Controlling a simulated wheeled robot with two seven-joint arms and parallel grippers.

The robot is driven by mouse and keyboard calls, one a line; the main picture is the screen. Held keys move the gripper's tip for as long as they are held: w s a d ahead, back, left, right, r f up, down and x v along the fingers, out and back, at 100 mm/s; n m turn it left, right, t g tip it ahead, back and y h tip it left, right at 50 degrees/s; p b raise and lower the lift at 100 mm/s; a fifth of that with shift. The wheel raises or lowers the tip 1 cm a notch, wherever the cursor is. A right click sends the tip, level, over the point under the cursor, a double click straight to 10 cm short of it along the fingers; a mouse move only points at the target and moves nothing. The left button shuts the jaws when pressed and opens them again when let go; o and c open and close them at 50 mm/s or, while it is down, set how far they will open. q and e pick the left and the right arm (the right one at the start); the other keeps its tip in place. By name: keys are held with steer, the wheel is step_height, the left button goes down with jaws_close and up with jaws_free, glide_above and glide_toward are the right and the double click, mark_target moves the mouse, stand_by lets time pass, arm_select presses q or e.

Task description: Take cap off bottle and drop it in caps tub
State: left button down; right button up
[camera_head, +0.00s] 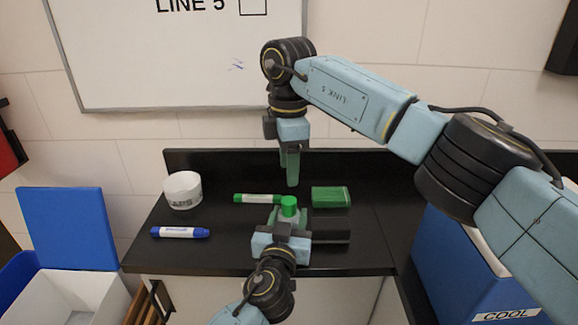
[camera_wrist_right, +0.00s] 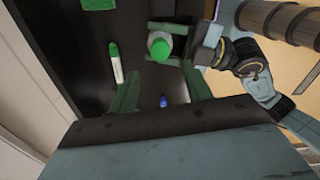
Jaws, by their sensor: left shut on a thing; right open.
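The bottle (camera_wrist_right: 153,61) shows in the right wrist view with its green cap (camera_head: 289,204) on top. My left gripper (camera_head: 287,219) is shut around the bottle at the counter's front middle and hides most of it in the head view. My right gripper (camera_head: 291,181) is open and points down, above and behind the cap in the head view. In the right wrist view its fingers (camera_wrist_right: 160,88) are apart with no cap between them; the cap lies beyond them. The white caps tub (camera_head: 183,192) stands at the counter's back left.
A green marker (camera_head: 257,198) lies behind the bottle. A blue marker (camera_head: 180,232) lies at the front left, a green block (camera_head: 331,197) at the right. A black item (camera_head: 331,237) lies right of my left gripper. A blue cooler (camera_head: 450,262) stands right of the counter.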

mark_target(289, 200)
steer(key=shift+f+m, duration=0.1)
steer(key=shift+m, duration=1)
steer(key=shift+f, duration=3.9)
